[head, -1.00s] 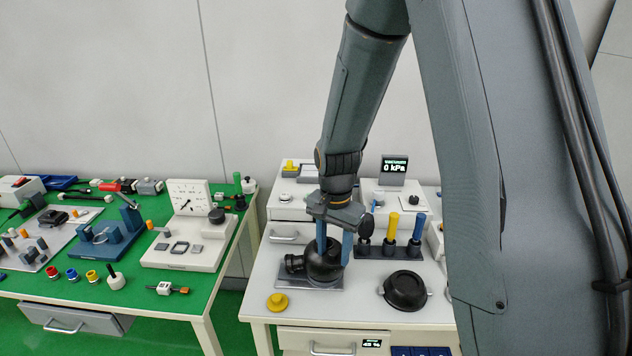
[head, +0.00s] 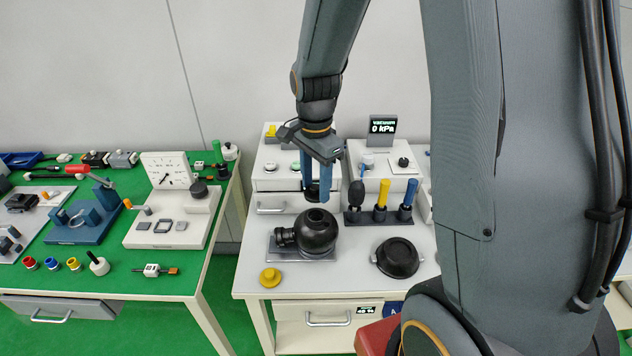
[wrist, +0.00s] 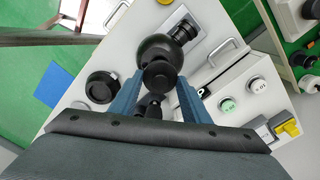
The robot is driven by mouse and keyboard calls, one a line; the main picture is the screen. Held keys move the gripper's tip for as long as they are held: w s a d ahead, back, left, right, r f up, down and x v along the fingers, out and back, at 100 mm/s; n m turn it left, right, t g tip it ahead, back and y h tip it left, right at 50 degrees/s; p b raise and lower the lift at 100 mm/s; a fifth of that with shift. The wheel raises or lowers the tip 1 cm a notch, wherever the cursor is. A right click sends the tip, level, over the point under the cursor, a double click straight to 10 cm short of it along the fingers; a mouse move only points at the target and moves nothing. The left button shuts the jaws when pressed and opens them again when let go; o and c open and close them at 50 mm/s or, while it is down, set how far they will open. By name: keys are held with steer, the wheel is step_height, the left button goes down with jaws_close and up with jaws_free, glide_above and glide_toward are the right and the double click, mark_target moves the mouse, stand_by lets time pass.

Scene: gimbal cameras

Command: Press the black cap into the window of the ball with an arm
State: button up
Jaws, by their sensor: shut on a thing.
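The black ball (head: 318,238) sits on a grey plate (head: 275,250) on the white table, its short ringed arm (head: 285,237) pointing left. A round window (head: 315,215) shows on its top. My gripper (head: 318,192) is above the ball, its blue fingers pointing down and shut on the black cap (head: 313,191). The cap is apart from the ball, a little above the window. In the wrist view the cap (wrist: 158,75) lies between the fingertips and covers part of the ball (wrist: 160,48), hiding the window.
A black two-handled round dish (head: 398,259) is right of the ball. A yellow knob (head: 270,277) lies front left. A rack with black, yellow and blue handled tools (head: 380,214) stands close behind, right of the gripper. A green bench (head: 120,280) stands left.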

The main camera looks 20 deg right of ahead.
steer(key=b, duration=0.3)
glide_above(316, 215)
steer(key=shift+f, duration=2.85)
steer(key=shift+p, duration=0.6)
steer(key=shift+f+b, duration=0.4)
steer(key=shift+f, duration=0.45)
steer(key=o, duration=1.1)
steer(key=shift+r, duration=0.1)
steer(key=shift+r+b, duration=1)
steer(key=shift+r, duration=2.8)
